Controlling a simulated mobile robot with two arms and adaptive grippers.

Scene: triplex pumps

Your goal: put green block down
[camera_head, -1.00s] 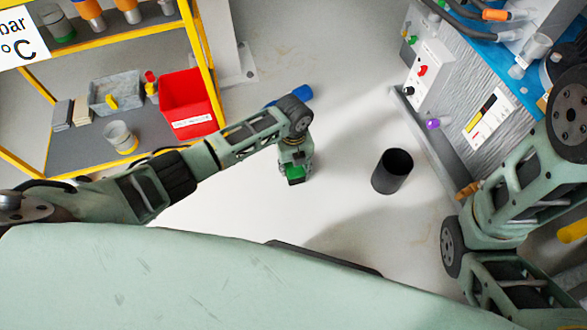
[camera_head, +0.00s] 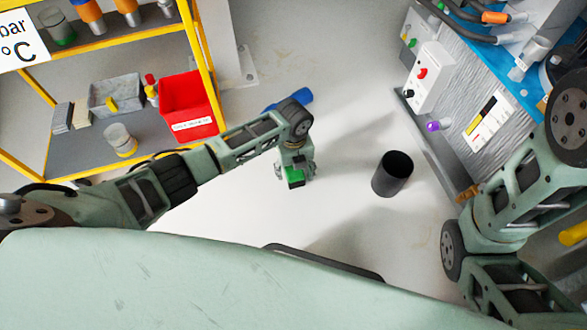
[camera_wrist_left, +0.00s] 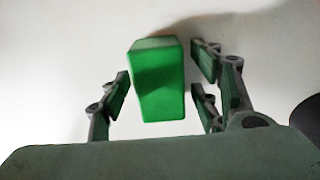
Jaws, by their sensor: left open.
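The green block (camera_head: 294,177) shows at the tip of my left gripper (camera_head: 295,174) in the head view, over the white floor. In the left wrist view the green block (camera_wrist_left: 158,82) stands between the fingers of my left gripper (camera_wrist_left: 163,88). The fingers are spread, with a gap to the block on both sides. I cannot tell for certain whether the block rests on the floor. In the head view my right arm comes in from the right, but its gripper is out of view.
A black cylindrical bin (camera_head: 392,174) stands to the right of the left gripper. A blue cylinder (camera_head: 296,98) lies behind the left arm. A yellow shelf with a red bin (camera_head: 188,105) is at left, and a machine panel (camera_head: 487,125) at right.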

